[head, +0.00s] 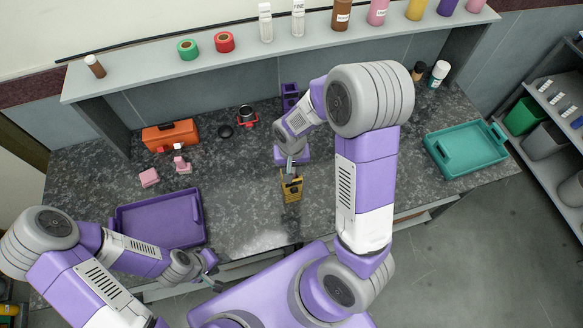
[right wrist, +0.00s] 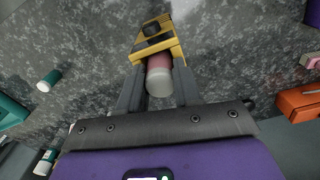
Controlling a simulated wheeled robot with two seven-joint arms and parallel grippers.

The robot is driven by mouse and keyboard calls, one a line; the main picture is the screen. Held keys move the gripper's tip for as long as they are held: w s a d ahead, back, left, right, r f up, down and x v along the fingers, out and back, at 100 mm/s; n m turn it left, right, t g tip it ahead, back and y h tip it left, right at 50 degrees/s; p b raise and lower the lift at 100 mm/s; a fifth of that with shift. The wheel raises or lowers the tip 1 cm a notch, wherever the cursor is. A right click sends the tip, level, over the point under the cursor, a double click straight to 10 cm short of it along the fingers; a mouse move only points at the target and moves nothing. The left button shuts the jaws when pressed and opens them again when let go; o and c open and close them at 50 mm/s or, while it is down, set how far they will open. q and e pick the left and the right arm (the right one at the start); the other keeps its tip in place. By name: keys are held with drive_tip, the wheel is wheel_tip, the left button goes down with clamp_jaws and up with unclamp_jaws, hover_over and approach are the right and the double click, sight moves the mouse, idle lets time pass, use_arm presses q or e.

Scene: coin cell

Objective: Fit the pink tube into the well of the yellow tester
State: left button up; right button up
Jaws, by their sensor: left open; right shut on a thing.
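The yellow tester (head: 291,192) stands on the dark speckled counter, below my right gripper (head: 291,160) in the head view. In the right wrist view the tester (right wrist: 157,47) shows a dark part on its face. My right gripper (right wrist: 158,92) is shut on the pink tube (right wrist: 159,64), whose pale end faces the camera. The tube's far end meets the tester's edge in that view; whether it is inside the well is hidden. In the head view the tube is hard to make out. My left gripper (head: 212,278) is open and empty, near the counter's front edge.
A teal tray (head: 466,150) lies at the right. A shelf (head: 150,77) with bottles and tape rolls runs along the back.

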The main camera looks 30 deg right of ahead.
drive_tip(key=shift+f, duration=0.2)
drive_tip(key=o, duration=1)
drive_tip(key=shift+o, duration=0.2)
drive_tip(key=shift+r, duration=0.15)
drive_tip(key=shift+r, duration=0.3)
wheel_tip(320, 180, up, 12)
drive_tip(key=p, duration=0.1)
drive_tip(key=shift+f+p, duration=0.2)
drive_tip(key=shift+p, duration=0.1)
